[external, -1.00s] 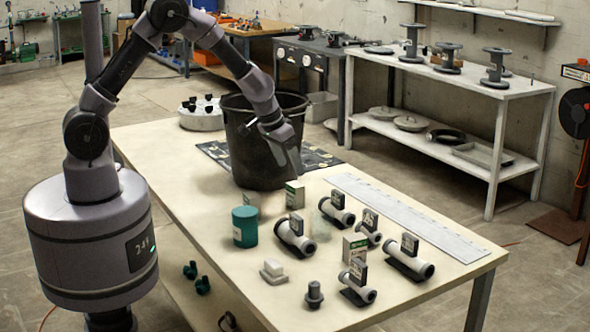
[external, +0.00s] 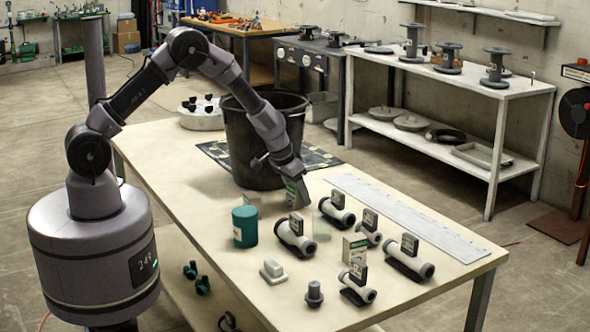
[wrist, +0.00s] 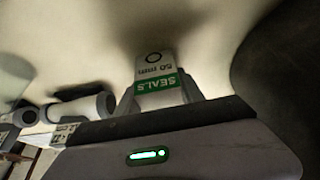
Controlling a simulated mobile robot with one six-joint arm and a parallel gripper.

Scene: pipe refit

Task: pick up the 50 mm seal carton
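The 50 mm seal carton (wrist: 158,82), white with a green band reading SEALS and 50 mm, stands between my fingers in the wrist view. In the external view the same carton (external: 292,190) is partly covered by my gripper (external: 298,190), which has come down around it near the middle of the table. In the wrist view my gripper (wrist: 160,95) has one finger close along each side of the carton. I cannot tell whether the fingers press on it or whether its base touches the table.
A black bin (external: 250,145) stands just behind my gripper. A teal canister (external: 245,228) is in front to the left. Dark-and-grey pipe fittings (external: 296,236) and another carton (external: 354,247) lie to the right. A long pale strip (external: 410,215) runs along the far edge.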

